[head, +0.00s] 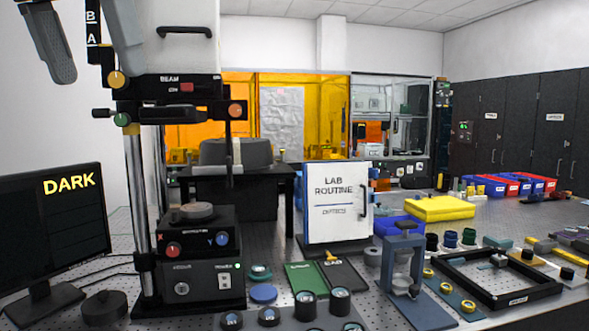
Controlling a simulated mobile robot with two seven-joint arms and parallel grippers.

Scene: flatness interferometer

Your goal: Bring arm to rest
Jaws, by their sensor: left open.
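My left gripper (93,66) is at the top left of the head view, with its upper part cut off by the frame edge. Its grey fingers hang down and stand apart, with nothing seen held between them. It appears in front of or beside the upper part of the interferometer (186,50), a tall stand with a white head and a black "BEAM" panel. I cannot tell how near it is to the stand. My right gripper is not in view.
A monitor (55,225) reading "DARK" stands at the left. A "LAB ROUTINE" board (337,203), a grey press-like fixture (403,265), a black frame (505,292) and a yellow case (440,207) crowd the bench. Several lens cells stand at the front. Air above the bench's right side is clear.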

